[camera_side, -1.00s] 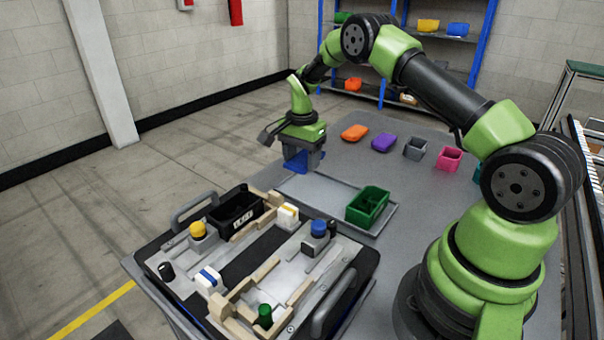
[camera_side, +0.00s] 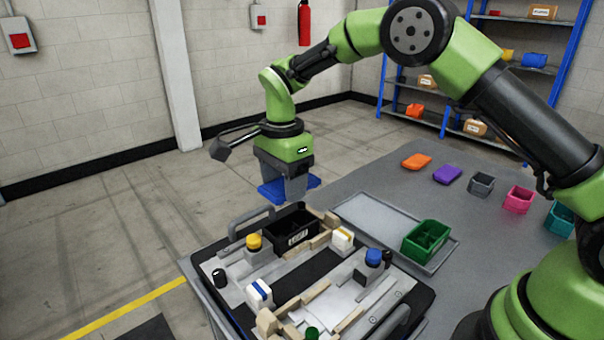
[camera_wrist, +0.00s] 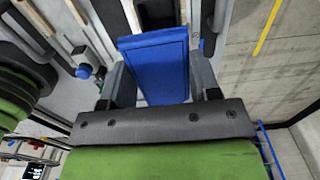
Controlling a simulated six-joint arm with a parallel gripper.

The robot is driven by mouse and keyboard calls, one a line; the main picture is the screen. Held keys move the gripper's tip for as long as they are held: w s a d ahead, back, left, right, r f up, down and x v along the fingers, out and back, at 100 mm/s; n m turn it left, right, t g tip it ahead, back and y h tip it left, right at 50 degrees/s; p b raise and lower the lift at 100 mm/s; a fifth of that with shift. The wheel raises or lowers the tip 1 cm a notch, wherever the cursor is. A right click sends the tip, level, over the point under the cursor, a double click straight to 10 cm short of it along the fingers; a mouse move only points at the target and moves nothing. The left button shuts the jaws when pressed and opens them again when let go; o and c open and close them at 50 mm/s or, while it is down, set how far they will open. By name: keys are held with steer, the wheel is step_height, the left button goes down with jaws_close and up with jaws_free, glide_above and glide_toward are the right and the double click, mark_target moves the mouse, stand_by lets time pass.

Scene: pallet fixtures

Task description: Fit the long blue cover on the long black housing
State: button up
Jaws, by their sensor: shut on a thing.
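The long blue cover (camera_side: 275,191) is held level in my gripper (camera_side: 284,184), above and just behind the black housing in the side view. In the wrist view the blue cover (camera_wrist: 158,62) lies between the two fingers of my gripper (camera_wrist: 160,85). In the wrist view only part of the housing (camera_wrist: 157,14) shows beyond the cover. The cover and housing look apart.
Wooden blocks (camera_side: 322,239), a yellow button (camera_side: 254,241) and a blue button (camera_side: 374,256) stand around the housing on the fixture. A green bin (camera_side: 426,238) stands in a grey tray (camera_side: 366,215) to the right. Orange (camera_side: 416,161) and purple (camera_side: 447,174) pieces lie farther back.

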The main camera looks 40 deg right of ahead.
mark_target(285, 216)
steer(key=shift+f, duration=3.05)
steer(key=shift+f, duration=0.75)
steer(key=o, duration=1)
step_height(285, 216, up, 10)
